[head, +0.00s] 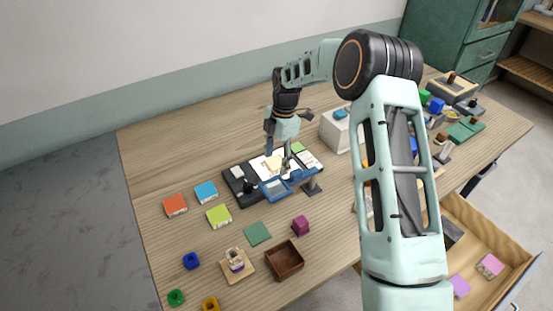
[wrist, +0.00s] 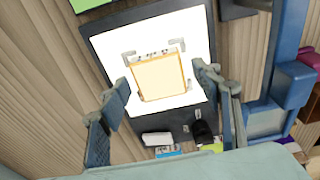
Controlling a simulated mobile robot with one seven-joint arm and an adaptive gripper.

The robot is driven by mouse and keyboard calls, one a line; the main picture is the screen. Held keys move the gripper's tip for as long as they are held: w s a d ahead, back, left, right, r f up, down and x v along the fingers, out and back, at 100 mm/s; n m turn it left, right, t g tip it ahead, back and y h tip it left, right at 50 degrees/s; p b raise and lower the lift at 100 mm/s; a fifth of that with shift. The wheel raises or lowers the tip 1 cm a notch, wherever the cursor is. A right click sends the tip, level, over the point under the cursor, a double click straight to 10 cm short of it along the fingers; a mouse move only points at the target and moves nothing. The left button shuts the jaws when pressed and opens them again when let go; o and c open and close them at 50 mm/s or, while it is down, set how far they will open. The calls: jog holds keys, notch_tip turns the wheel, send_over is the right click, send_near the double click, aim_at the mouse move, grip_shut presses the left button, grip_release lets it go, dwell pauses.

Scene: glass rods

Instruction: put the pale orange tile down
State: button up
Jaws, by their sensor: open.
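The pale orange tile (wrist: 160,78) lies flat on a bright white panel (wrist: 110,45) set in a dark board (wrist: 150,12). Small grey corner brackets stand around the tile. In the head view the tile (head: 273,163) shows small and partly behind my gripper. My gripper (wrist: 163,92) is open above the panel, its fingers apart to the left and right of the tile's near end, with nothing held between them. In the head view my gripper (head: 279,160) points down over the board (head: 236,173).
A blue device (head: 275,189) stands at the board's front edge, close to my gripper. A white box (head: 338,135) is to the right. Orange, blue and lime blocks (head: 218,216) lie left. A brown open box (head: 284,260) is nearer. The table's back left is clear.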

aim_at(280, 160)
notch_tip(280, 160, up, 12)
jog(key=d, duration=0.1)
jog(key=shift+w+r+b, duration=0.15)
jog(key=shift+w+b, duration=0.25)
jog(key=shift+b, duration=0.05)
jog(key=shift+d, duration=0.1)
